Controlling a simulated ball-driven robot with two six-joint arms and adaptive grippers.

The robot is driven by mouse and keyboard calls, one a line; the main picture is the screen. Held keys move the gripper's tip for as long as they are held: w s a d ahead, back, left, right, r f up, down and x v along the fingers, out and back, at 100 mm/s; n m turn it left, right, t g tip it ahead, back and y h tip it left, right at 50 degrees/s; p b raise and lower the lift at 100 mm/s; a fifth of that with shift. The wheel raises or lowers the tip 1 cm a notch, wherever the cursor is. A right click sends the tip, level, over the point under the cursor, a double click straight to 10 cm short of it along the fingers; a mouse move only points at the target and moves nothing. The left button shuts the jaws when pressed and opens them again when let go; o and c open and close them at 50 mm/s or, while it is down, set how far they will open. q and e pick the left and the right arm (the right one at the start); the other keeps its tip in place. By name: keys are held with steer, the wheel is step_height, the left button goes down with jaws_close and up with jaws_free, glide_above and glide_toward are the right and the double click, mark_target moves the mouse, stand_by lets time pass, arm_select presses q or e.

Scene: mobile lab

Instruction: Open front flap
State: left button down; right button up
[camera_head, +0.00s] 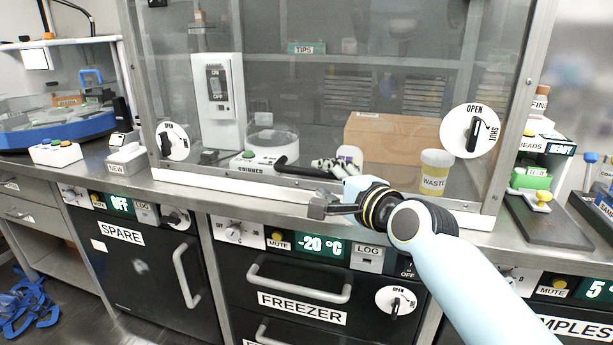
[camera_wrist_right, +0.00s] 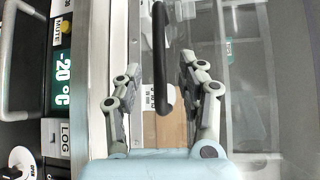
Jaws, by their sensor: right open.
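The front flap (camera_head: 390,75) is a large clear pane on the metal-framed cabinet, and it looks closed. Its black bar handle (camera_head: 305,171) is low on the pane. A round latch dial (camera_head: 472,134) at the right has its black knob upright, towards OPEN. My right gripper (camera_head: 318,206) is open and empty, just below and in front of the handle. In the right wrist view the handle (camera_wrist_right: 160,60) lies between the lines of the spread fingers (camera_wrist_right: 160,82), apparently ahead of them. My left gripper is out of view.
Behind the pane are a spinner (camera_head: 270,148), a cardboard box (camera_head: 395,137) and a yellow WASTE jar (camera_head: 436,172). Below the bench are the freezer handle (camera_head: 298,283) and its dial (camera_head: 396,301). A green-and-black device (camera_head: 533,180) stands at the right.

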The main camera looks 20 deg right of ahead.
mark_target(312, 175)
steer(key=b+x, duration=0.1)
steer(key=x, duration=0.5)
steer(key=shift+w+a, duration=0.1)
steer(key=shift+w, duration=0.25)
steer(key=shift+c, duration=0.5)
steer(key=shift+f, duration=0.1)
jaws_close()
steer(key=shift+s, duration=0.1)
